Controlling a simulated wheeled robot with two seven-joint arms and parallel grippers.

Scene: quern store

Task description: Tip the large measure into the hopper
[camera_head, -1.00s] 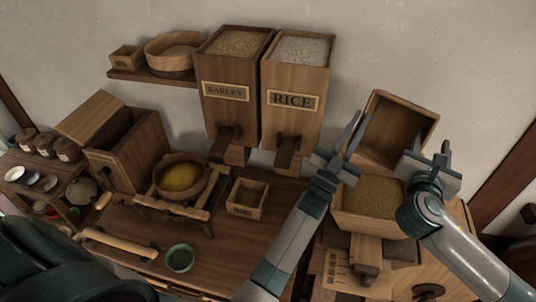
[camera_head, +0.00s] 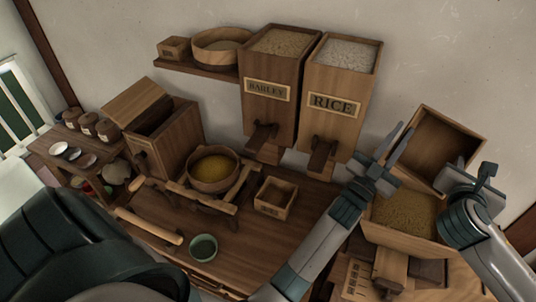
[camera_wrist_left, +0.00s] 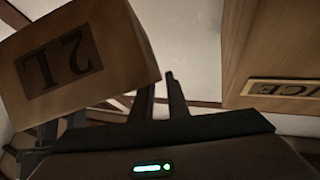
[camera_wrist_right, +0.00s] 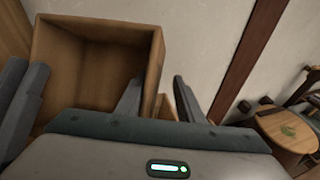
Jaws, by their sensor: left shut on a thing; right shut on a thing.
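The large measure (camera_head: 436,148), an open square wooden box, is tilted far over above the hopper. Its mouth faces my head camera and its inside looks empty. Its label, 2L, shows upside down in the left wrist view (camera_wrist_left: 62,66). My left gripper (camera_head: 386,156) is shut on its left wall and my right gripper (camera_head: 470,180) on its right wall; that wall runs between the fingers in the right wrist view (camera_wrist_right: 152,92). The hopper (camera_head: 405,238) is a wooden box just below, holding brown grain (camera_head: 404,212).
Barley (camera_head: 270,100) and rice (camera_head: 340,105) bins hang on the wall left of the measure. Drawers sit under the hopper.

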